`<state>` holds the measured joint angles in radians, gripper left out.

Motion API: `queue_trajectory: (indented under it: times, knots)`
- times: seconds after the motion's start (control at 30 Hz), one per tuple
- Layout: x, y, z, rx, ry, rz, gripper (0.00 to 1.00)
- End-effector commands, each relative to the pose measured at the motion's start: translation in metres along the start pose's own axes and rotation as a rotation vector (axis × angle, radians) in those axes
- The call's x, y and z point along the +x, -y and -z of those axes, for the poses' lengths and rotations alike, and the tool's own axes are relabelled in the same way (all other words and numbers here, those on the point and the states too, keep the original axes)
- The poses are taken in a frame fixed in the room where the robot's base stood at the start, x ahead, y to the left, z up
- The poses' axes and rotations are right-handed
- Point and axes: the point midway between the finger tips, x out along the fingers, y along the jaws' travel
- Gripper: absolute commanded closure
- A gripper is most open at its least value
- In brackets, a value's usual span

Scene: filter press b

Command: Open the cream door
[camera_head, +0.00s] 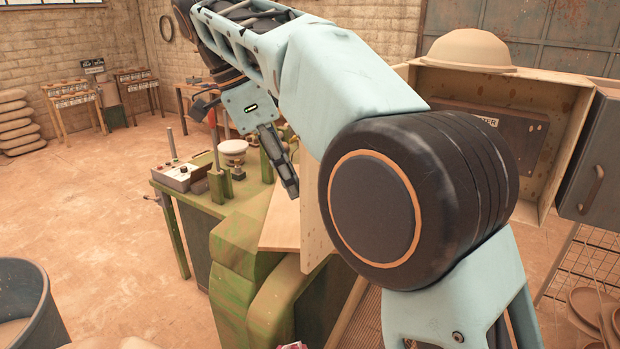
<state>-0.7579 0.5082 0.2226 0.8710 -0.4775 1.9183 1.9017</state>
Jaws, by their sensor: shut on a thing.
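The cream door (315,222) stands swung out from a cream cabinet (577,100), its panel seen nearly edge-on left of my arm's big joint. The cabinet's interior shows on the right, with a dark labelled panel (497,140) inside. My gripper (291,188) points down at the left side of the door, its dark fingers close to the door's edge. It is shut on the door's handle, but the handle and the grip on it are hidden. My arm hides the hinge side and part of the cabinet opening.
A grey door with a handle (594,190) hangs at the right. A hard hat (468,50) rests on the cabinet. A green bench (205,203) with a control box (181,176) stands left of the door. Open floor (90,215) lies further left.

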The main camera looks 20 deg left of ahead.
Motion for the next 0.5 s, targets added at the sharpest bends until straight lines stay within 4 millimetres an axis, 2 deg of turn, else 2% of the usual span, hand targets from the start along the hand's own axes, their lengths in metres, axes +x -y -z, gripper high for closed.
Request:
queue_trajectory:
  times: [0.03, 0.1, 0.5]
  knots:
    - [0.0030, 0.0065, 0.0048, 0.020, -0.015, 0.004, 1.00]
    - [0.0020, 0.0077, 0.0013, 0.024, -0.016, 0.001, 1.00]
    - [0.0003, 0.0089, -0.0045, 0.031, -0.017, -0.004, 1.00]
